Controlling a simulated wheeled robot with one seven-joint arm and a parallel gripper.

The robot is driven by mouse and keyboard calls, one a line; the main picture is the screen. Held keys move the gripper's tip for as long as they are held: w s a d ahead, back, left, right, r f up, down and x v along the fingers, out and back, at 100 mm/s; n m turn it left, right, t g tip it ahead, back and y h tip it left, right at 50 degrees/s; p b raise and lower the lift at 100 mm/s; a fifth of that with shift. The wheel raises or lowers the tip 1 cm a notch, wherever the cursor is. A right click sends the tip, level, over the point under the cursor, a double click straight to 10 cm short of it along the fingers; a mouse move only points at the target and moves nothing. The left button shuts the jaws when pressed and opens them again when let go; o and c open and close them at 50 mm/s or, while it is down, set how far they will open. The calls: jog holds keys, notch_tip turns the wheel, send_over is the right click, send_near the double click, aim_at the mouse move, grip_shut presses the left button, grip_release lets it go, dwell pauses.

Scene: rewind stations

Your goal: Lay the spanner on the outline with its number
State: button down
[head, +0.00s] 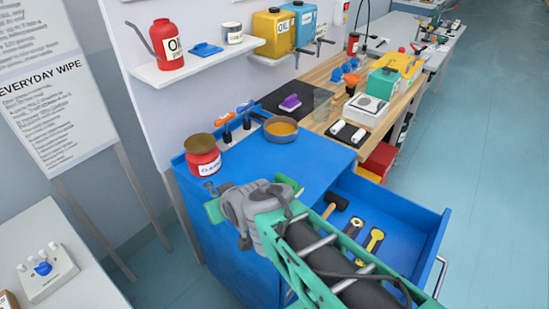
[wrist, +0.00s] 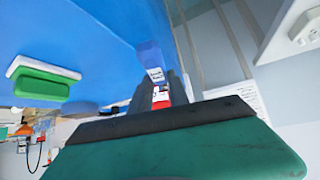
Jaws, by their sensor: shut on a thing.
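My gripper (head: 218,197) is over the near left edge of the blue cabinet top, and is shut. No number is readable.
A dark-headed hammer (head: 336,203) lies in the drawer beside the marks. A red jar (head: 203,160) and a round pan (head: 281,129) stand on the cabinet top. A workbench (head: 330,77) with tools runs behind. A white table (head: 75,270) stands at left.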

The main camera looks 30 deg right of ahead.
jog(key=s+d+r+n+y+p, duration=0.1)
jog(key=s+d+r, duration=0.15)
jog(key=d, duration=0.45)
jog(key=s+d+r+n+y+p, duration=0.1)
jog(key=d+r, duration=0.3)
jog(key=d, duration=0.3)
jog(key=s+d+r+n+y+p, duration=0.1)
jog(key=s+d+r+n, duration=0.15)
jog(key=d, duration=0.45)
jog(key=p, duration=0.4)
send_over(287, 162)
jog(key=s+d, duration=0.1)
jog(key=s, duration=0.2)
jog(key=shift+m, duration=0.45)
notch_tip(287, 162, down, 10)
jog(key=shift+d+r, duration=0.1)
jog(key=shift+r, duration=0.15)
notch_tip(287, 162, down, 2)
jog(key=shift+f+p, duration=0.25)
jog(key=shift+p, duration=0.1)
jog(key=shift+f+b, duration=0.35)
jog(key=shift+b, duration=0.05)
jog(key=c, duration=1.3)
grip_release()
jog(key=shift+r, duration=0.1)
jog(key=shift+o, duration=0.2)
